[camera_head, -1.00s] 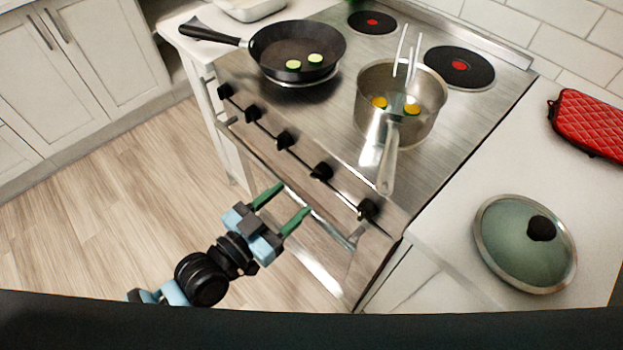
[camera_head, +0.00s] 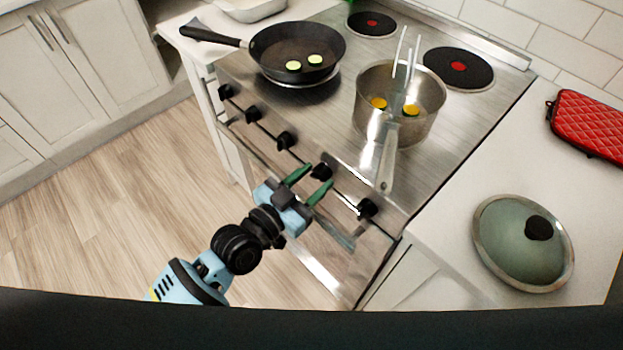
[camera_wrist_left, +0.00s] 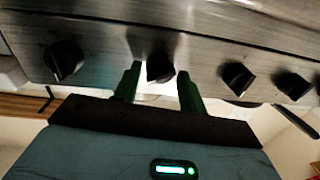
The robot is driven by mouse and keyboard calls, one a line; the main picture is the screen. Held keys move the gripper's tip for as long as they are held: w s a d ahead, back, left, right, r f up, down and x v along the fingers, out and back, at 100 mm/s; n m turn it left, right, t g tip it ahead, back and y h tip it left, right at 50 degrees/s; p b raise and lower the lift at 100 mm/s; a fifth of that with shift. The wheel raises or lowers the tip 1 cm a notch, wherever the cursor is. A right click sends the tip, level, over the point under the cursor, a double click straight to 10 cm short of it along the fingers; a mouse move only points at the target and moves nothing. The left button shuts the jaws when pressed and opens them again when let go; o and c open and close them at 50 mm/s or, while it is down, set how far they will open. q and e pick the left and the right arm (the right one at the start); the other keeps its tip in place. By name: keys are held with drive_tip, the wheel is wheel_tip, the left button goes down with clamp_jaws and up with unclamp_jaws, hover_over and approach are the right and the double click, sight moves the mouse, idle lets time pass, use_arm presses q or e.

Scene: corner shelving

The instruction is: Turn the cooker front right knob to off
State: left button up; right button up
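The steel cooker (camera_head: 340,125) has a row of several black knobs along its sloping front panel. The rightmost knob (camera_head: 367,208) is free of my gripper. My left gripper (camera_head: 319,175) is open at the second knob from the right (camera_head: 321,171). The left wrist view shows this knob (camera_wrist_left: 160,67) between the two green fingers (camera_wrist_left: 160,72), with gaps on both sides. Whether the tips are level with it or just short of it, I cannot tell. Another knob (camera_wrist_left: 63,60) is to the left there. Knob markings are not readable. My right gripper is not in view.
A steel pot (camera_head: 375,115) stands at the front right of the hob, its handle (camera_head: 387,165) reaching towards the knobs. A frying pan (camera_head: 270,50) is at the left. A glass lid (camera_head: 505,245) and a red mitt (camera_head: 590,122) lie on the right counter.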

use_arm(q)
drive_tip(key=c, duration=0.6)
drive_tip(key=shift+c, duration=0.2)
drive_tip(key=shift+n, duration=0.3)
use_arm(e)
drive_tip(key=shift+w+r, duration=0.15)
use_arm(q)
drive_tip(key=shift+n+p, duration=0.35)
drive_tip(key=shift+n, duration=0.65)
drive_tip(key=n, duration=0.2)
drive_tip(key=shift+n+g, duration=0.3)
drive_tip(key=n, duration=0.3)
drive_tip(key=shift+p, duration=0.35)
drive_tip(key=shift+a+n, duration=0.1)
drive_tip(key=shift+n, duration=1.5)
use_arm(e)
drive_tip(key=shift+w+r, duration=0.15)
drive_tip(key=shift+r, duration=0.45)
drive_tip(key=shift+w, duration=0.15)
use_arm(q)
drive_tip(key=o, duration=1)
drive_tip(key=shift+c, duration=0.2)
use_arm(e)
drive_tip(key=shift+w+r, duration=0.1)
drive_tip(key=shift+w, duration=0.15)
